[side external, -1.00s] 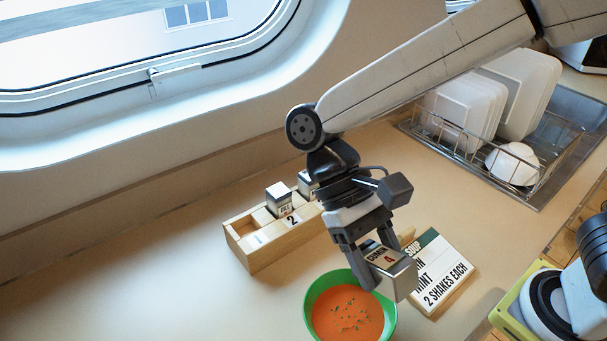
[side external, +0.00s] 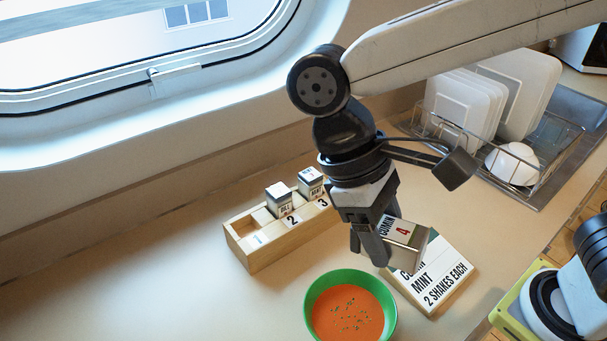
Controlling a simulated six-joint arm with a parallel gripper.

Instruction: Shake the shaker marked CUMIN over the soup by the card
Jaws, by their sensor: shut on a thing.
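My gripper (side external: 372,243) is shut on the shaker (side external: 402,236), which is marked CUMIN with a red 4. The shaker is tilted on its side, in front of the card and above and right of the soup. The soup (side external: 347,312) is orange with green flecks, in a green bowl (side external: 312,288) at the bottom centre. The card (side external: 440,277) lies slanted right of the bowl and shows MINT and 2 SHAKES EACH. Its upper part is hidden by the shaker and gripper.
A wooden rack (side external: 250,257) with numbered slots stands left of my gripper. It holds two shakers, one near 2 (side external: 279,199) and one near 3 (side external: 310,182). A dish rack (side external: 470,150) with white dishes is at the upper right. The counter left of the bowl is clear.

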